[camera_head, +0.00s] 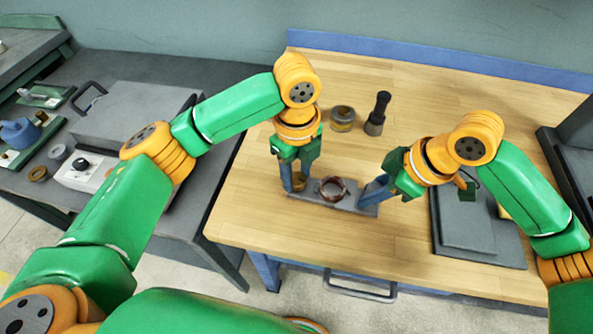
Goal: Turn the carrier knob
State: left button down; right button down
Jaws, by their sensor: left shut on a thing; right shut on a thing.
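A grey flat carrier (318,196) lies on the wooden table, with a copper-coloured ring (333,189) standing on its middle. A small brass-coloured knob (299,182) sits at the carrier's left end. My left gripper (297,185) points down there, with its blue fingers shut on the knob, which they partly hide. My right gripper (378,195) reaches in from the right and is shut at the carrier's right end. Its blue finger hides that end, so the exact contact is unclear.
A brass-and-dark round jar (342,118) and a dark-handled brush-like tool (378,112) stand behind the carrier. A dark grey flat block (465,222) lies to the right. A grey bench with a machine (130,115) is at left. The table front is clear.

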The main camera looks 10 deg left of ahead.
aim_at(297, 178)
dwell(0.4)
pick_arm(q)
jog(key=shift+c, duration=1.8)
grip_release()
pick_arm(e)
jog(key=c, duration=0.5)
grip_release()
pick_arm(q)
notch_tip(297, 178, up, 12)
pick_arm(e)
jog(key=shift+r, duration=0.1)
jog(key=v, duration=1.2)
jog(key=shift+s, duration=0.1)
